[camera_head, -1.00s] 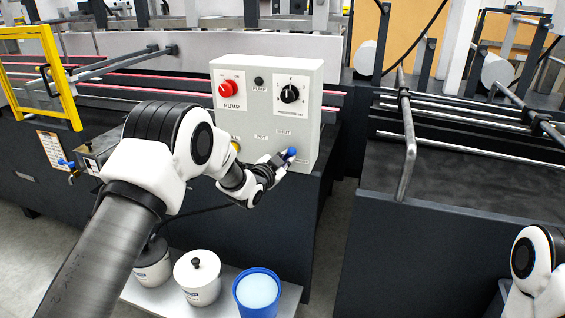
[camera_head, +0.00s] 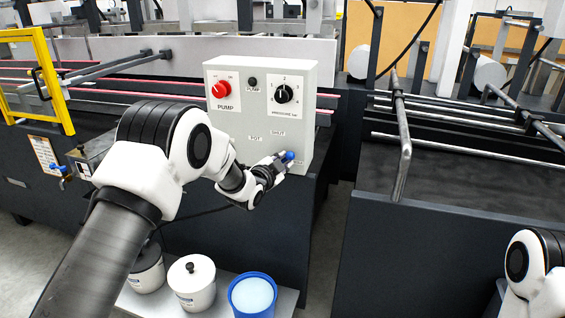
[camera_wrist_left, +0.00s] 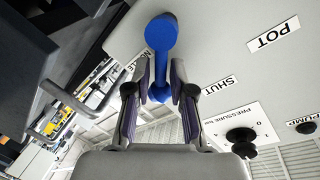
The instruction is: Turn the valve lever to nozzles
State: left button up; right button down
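The blue valve lever (camera_head: 289,156) is on the lower right of the pale grey control box (camera_head: 228,130). In the left wrist view its round hub (camera_wrist_left: 160,35) is at the top and its arm runs down between the fingers. The arm points between the SHUT label (camera_wrist_left: 216,85) and the partly hidden NOZZLES label (camera_wrist_left: 101,73); the POT label (camera_wrist_left: 272,34) is farther right. My left gripper (camera_head: 281,164) is at the lever, its fingers close on both sides of the arm. My right gripper is out of view.
Above the lever are a red pump knob (camera_head: 221,89) and a black pressure knob (camera_head: 284,94). White pots (camera_head: 192,283) and a blue tub (camera_head: 253,296) stand on a low shelf below. A dark machine with metal rods (camera_head: 404,150) is to the right.

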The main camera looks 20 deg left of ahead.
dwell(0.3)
pick_arm(q)
jog(key=v, duration=1.2)
